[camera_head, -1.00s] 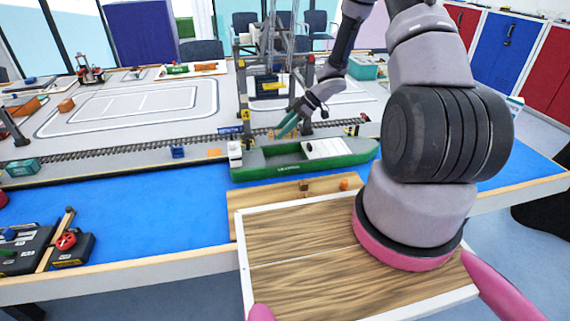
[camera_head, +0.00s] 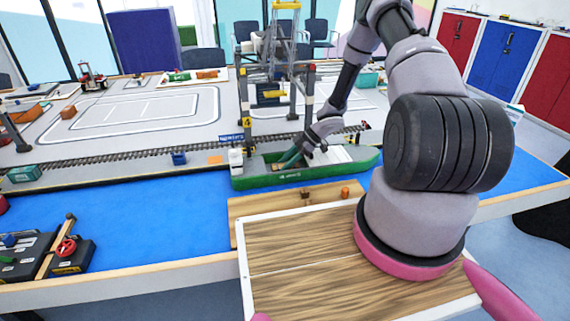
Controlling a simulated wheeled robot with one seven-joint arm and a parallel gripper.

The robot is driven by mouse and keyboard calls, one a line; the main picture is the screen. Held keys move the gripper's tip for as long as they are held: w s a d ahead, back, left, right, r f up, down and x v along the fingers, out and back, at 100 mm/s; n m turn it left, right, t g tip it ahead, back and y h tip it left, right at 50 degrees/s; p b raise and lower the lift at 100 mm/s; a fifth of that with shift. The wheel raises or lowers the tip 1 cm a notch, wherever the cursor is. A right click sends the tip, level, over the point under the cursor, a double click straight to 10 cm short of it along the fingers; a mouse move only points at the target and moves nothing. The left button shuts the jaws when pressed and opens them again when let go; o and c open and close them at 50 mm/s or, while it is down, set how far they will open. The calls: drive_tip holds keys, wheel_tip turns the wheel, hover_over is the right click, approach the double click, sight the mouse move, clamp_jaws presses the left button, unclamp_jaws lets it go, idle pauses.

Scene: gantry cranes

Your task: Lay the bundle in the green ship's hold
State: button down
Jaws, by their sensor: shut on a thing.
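The green ship (camera_head: 300,179) floats at the blue water's far edge, with a small white wheelhouse at its left end and a pale deck panel towards the right. My gripper (camera_head: 287,160) reaches down over the ship's open hold (camera_head: 262,166), left of the pale panel. I cannot tell whether the bundle touches the hold floor.
A gantry crane (camera_head: 247,124) stands over the quay just behind the ship, its legs close to my arm. A blue box (camera_head: 179,158) sits on the quay to the left. A wooden strip with an orange piece (camera_head: 345,193) lies in front of the ship.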

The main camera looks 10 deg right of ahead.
drive_tip(key=shift+c, duration=1.9)
unclamp_jaws()
drive_tip(key=shift+f, duration=0.1)
drive_tip(key=v, duration=1.2)
drive_tip(key=shift+d, duration=0.1)
